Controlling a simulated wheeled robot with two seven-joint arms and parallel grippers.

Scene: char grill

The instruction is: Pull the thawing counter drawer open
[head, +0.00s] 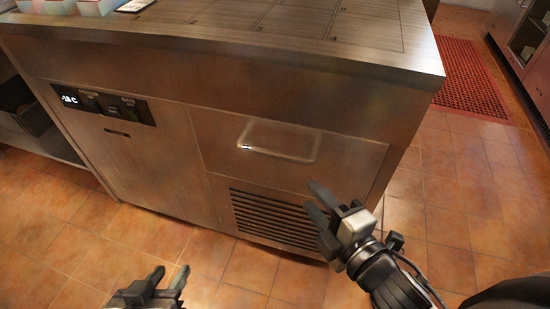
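The thawing counter (180,165) is a stainless steel cabinet filling the middle of the head view. Its drawer (345,165) is on the right part of the front and looks flush with it. The drawer has a pale rounded handle (280,140) at its upper middle. My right gripper (318,197) is open and empty, in front of the counter, below and to the right of the handle and apart from it in the picture. My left gripper (168,278) is open and empty at the bottom of the view, low over the floor.
A dark vent grille (275,218) lies below the drawer. A control panel (103,106) is on the left of the front. The steel countertop (210,30) holds small containers (95,7) at its far left. A red mat (468,80) lies on the tiled floor (440,190) at right.

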